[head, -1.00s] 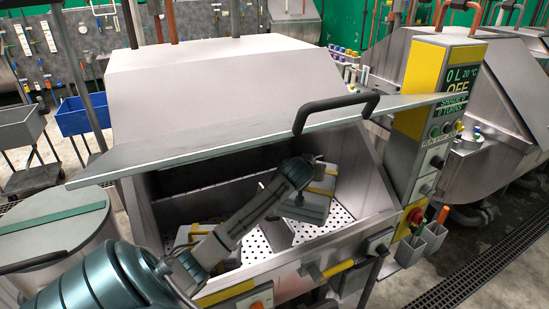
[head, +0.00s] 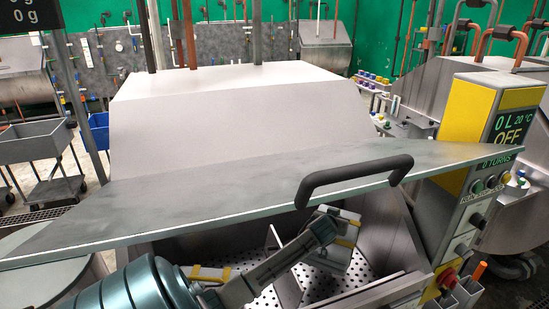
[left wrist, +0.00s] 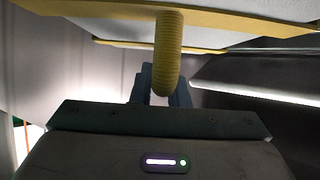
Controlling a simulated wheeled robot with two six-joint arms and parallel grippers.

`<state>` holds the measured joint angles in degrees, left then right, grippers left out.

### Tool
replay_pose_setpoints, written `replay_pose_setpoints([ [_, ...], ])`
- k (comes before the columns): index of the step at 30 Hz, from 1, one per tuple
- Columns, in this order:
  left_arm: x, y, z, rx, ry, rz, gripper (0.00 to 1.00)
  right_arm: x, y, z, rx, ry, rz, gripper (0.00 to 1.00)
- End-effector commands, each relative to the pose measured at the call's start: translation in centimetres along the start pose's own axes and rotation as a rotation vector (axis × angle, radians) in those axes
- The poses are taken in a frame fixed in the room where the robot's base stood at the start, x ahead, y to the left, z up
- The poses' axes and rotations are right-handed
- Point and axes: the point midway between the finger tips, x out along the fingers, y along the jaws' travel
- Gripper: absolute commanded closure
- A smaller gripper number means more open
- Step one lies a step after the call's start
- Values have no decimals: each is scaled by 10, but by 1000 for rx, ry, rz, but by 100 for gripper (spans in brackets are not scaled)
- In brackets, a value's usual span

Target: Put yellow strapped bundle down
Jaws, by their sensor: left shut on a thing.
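A pale bundle with yellow straps (head: 343,245) is inside the open steel drum dyer (head: 405,284), under its raised lid. In the left wrist view, its pale underside and yellow strap edges (left wrist: 235,18) fill the top, and a ribbed yellow handle (left wrist: 168,50) hangs from it. My left gripper (left wrist: 161,88) is shut on this handle. In the head view, my left arm reaches into the drum, with its hand (head: 322,230) against the bundle. The fingertips are hidden there. I cannot tell whether the bundle touches the drum floor. My right gripper is not in view.
Another yellow-strapped bundle (head: 207,274) sits at the left inside the drum, partly behind my arm. The lid (head: 225,192) with its black handle (head: 350,177) overhangs the opening. A yellow-and-grey control panel (head: 480,150) stands at the right. Perforated floor (head: 318,285) shows between the bundles.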

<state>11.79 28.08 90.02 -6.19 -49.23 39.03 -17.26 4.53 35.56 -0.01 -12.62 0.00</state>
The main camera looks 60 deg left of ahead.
Motion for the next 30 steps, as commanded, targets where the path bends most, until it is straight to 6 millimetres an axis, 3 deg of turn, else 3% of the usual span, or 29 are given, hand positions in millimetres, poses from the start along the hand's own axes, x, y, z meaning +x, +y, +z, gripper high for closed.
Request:
replay_pose_setpoints([
  [12, 27, 1, 54, 4, 3, 3, 100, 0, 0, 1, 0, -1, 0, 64],
  [23, 41, 1, 77, 4, 5, 5, 100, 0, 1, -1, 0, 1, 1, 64],
  [30, 56, 1, 106, 4, 5, 5, 100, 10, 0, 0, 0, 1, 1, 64],
])
